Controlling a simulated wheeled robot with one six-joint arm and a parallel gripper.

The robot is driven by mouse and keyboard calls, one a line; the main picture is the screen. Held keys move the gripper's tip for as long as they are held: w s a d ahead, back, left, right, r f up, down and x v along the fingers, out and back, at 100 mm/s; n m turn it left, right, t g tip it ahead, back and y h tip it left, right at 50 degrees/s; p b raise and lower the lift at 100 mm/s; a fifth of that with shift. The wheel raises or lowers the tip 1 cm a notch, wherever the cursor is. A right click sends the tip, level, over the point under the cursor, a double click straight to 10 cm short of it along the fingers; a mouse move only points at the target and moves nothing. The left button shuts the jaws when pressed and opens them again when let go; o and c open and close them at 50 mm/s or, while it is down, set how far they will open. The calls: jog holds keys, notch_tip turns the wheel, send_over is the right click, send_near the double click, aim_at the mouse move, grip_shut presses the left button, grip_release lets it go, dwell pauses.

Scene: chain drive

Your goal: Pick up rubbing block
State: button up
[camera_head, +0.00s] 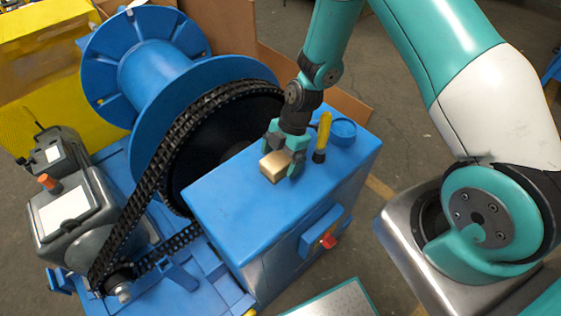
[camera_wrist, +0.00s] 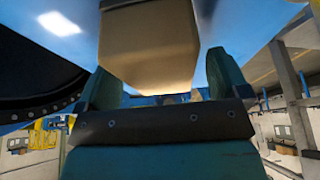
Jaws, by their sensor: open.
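The rubbing block is a small tan block (camera_head: 274,166) on top of the blue box-shaped cabinet (camera_head: 235,200). In the wrist view the block (camera_wrist: 150,45) shows large at the top middle, with its upper part cut off by the frame. My gripper (camera_head: 285,160) is right at the block, with its fingers on either side of it. In the wrist view the gripper's two teal fingers (camera_wrist: 160,85) are spread, and the block lies between or just beyond their tips. I cannot tell whether either finger touches it.
A yellow-handled tool (camera_head: 323,135) stands beside my gripper, near a round blue dish (camera_head: 342,131). A large sprocket with a black chain (camera_head: 160,165) and a blue reel (camera_head: 150,65) stand left of the cabinet. A red knob (camera_head: 328,240) sticks out from the cabinet's side.

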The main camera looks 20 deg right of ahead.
aim_at(280, 157)
jog(key=shift+f, duration=0.2)
jog(key=shift+c, duration=0.4)
jog(key=c, duration=1.1)
jog(key=shift+o, duration=0.2)
jog(key=shift+r, duration=0.2)
jog(key=shift+r, duration=0.2)
notch_tip(280, 157, up, 20)
jog(key=b, duration=0.2)
jog(key=shift+b, duration=0.3)
jog(key=shift+f, duration=0.1)
jog(key=shift+o, duration=1.1)
